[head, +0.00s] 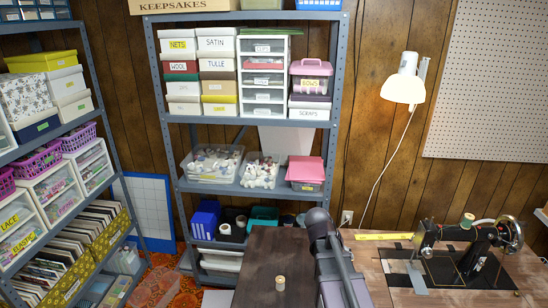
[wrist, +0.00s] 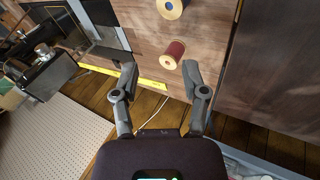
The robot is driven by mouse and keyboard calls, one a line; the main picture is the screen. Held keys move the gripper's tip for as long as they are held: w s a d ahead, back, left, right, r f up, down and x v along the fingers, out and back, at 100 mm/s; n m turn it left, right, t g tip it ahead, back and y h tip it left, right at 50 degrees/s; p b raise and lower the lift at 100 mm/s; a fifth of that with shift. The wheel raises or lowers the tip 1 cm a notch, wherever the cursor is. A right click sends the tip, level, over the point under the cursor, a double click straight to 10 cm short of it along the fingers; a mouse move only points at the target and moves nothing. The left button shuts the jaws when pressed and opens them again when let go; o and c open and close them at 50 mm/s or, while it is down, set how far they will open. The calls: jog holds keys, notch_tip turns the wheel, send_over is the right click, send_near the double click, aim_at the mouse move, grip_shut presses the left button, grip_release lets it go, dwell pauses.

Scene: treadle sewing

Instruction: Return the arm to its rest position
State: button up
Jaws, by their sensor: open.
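My gripper (wrist: 159,72) shows in the wrist view with its two grey fingers spread apart and nothing between them. Beyond the fingertips, a red thread spool (wrist: 174,54) and a spool with a dark blue rim (wrist: 172,8) stand on the wooden sewing table (wrist: 140,40). I cannot tell whether a fingertip is close to the red spool or well above it. In the head view, part of my arm (head: 337,262) rises at the lower middle, between the dark side table and the sewing table. The fingers cannot be made out there.
A black sewing machine (head: 455,240) stands on the sewing table at the right. A yellow ruler (head: 384,236) lies near its back edge. A pale spool (head: 280,283) stands on the dark side table (head: 262,255).

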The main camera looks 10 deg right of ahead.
jog(key=s+a+r+n+y+p, duration=0.2)
jog(key=s+a+y+p, duration=0.1)
jog(key=a, duration=0.3)
jog(key=s+a+r+n+y+p, duration=0.1)
jog(key=s+a+r+y+p, duration=0.2)
jog(key=a, duration=0.4)
jog(key=shift+s+n+p, duration=0.4)
jog(key=shift+s+p, duration=0.15)
jog(key=shift+p, duration=0.15)
jog(key=shift+s, duration=0.1)
dwell(1.3)
